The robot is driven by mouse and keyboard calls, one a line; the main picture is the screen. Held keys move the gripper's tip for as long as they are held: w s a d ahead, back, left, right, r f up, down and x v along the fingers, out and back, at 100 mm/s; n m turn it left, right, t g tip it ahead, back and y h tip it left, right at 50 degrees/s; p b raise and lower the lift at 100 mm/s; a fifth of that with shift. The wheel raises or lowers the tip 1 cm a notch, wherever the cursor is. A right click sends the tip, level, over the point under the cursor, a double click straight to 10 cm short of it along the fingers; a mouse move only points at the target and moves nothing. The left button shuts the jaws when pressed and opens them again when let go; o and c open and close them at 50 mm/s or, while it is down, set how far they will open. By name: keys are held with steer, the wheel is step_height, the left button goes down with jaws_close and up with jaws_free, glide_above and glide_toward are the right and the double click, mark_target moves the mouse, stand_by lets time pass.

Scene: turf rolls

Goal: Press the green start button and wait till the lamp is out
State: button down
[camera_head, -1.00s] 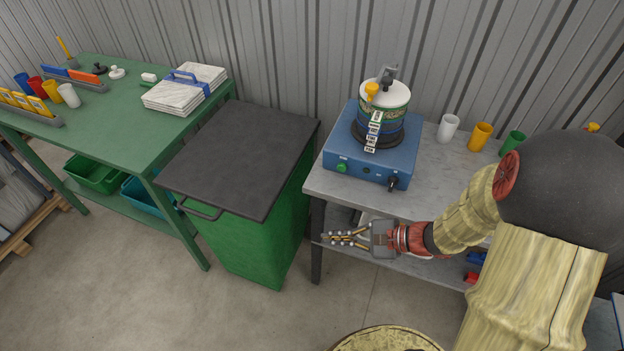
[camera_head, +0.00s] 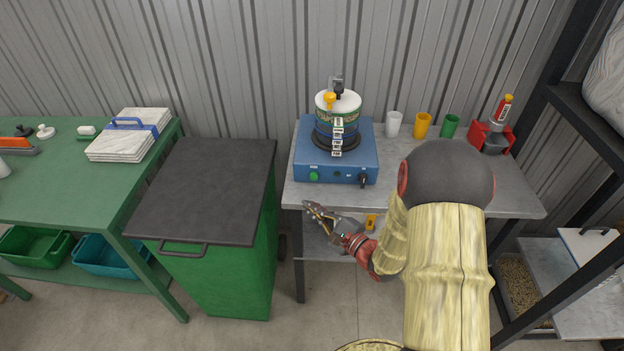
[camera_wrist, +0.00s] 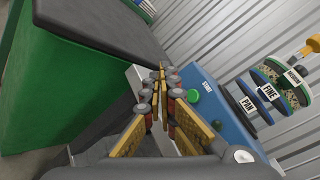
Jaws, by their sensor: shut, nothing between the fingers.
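The blue shaker base (camera_head: 336,165) stands on the grey table, with a round sieve stack (camera_head: 338,115) on top. The green start button (camera_head: 314,177) is on the left of its front face; it also shows in the wrist view (camera_wrist: 194,96), beside a START label. A dark knob (camera_head: 363,180) sits at the right of that face. A small round spot between them looks dark, and I cannot tell if it is the lamp. My gripper (camera_head: 308,206) is shut and empty, in front of and below the button, apart from it. In the wrist view its fingertips (camera_wrist: 161,70) point left of the button.
A green bin with a black lid (camera_head: 208,190) stands left of the grey table (camera_head: 500,190). White, yellow and green cups (camera_head: 422,125) and a red holder (camera_head: 491,137) stand to the right of the base. A green table (camera_head: 60,190) is at far left.

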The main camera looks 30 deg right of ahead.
mark_target(314, 176)
steer(key=w+d, duration=0.1)
steer(key=w, duration=0.1)
steer(key=w+d, duration=0.1)
steer(key=w, duration=0.1)
steer(key=w+d+b, duration=0.1)
steer(key=w+d, duration=0.1)
steer(key=shift+f, duration=0.1)
steer(key=shift+w+d, duration=0.5)
steer(key=shift+w, duration=0.15)
stand_by(1.2)
steer(key=shift+w+d+b, duration=0.25)
steer(key=shift+w+b, duration=0.1)
steer(key=shift+b, duration=0.05)
steer(key=shift+w+d, duration=0.3)
steer(key=shift+w, duration=0.15)
stand_by(0.9)
steer(key=shift+s, duration=0.1)
steer(key=shift+s+a, duration=0.55)
steer(key=shift+s, duration=0.15)
steer(key=shift+s, duration=0.1)
